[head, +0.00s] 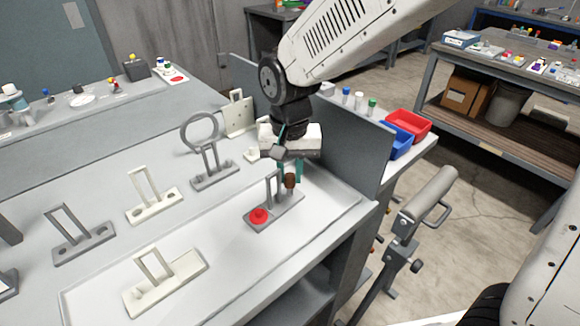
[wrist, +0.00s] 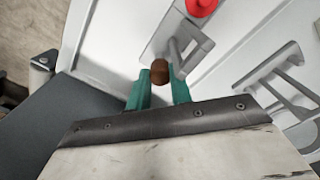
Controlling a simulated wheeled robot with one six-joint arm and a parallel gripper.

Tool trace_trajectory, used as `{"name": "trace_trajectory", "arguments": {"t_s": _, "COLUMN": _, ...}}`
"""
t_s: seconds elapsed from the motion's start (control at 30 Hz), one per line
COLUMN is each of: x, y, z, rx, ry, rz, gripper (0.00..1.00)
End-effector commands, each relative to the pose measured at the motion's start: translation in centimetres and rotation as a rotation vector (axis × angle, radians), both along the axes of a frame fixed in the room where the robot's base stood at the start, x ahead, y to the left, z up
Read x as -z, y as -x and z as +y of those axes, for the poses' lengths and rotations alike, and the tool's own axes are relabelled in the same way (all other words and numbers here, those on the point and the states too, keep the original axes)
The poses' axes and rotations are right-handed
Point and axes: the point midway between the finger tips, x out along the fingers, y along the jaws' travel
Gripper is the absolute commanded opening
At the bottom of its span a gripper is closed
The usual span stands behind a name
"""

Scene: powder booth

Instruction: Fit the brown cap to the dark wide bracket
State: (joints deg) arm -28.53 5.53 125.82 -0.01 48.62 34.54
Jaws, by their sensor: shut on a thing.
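My gripper (head: 290,172) has teal fingers pointing down and is shut on the brown cap (head: 290,181). In the wrist view the brown cap (wrist: 160,71) shows between the fingertips of my gripper (wrist: 160,82). A dark grey bracket (head: 276,212) with an upright loop lies just below, and a red cap (head: 258,215) sits on its left end. The brown cap is at the right end of this bracket. I cannot tell whether it touches it. The bracket (wrist: 190,48) also shows in the wrist view, beside the brown cap.
A pale bracket (head: 165,284) lies at the front and another (head: 153,208) farther left. A dark bracket (head: 82,240) and a ring-topped bracket (head: 214,175) stand nearby. A grey side panel (head: 350,150) rises close right of my gripper. Red (head: 409,123) and blue (head: 396,142) bins stand beyond it.

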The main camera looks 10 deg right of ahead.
Motion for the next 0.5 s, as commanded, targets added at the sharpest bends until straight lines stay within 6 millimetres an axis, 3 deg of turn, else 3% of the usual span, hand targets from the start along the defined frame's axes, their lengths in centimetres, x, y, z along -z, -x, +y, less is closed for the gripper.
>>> {"name": "trace_trajectory", "arguments": {"t_s": 0.5, "x": 0.58, "y": 0.0, "z": 0.01, "rx": 0.0, "ry": 0.0, "rz": 0.001, "gripper": 0.01}}
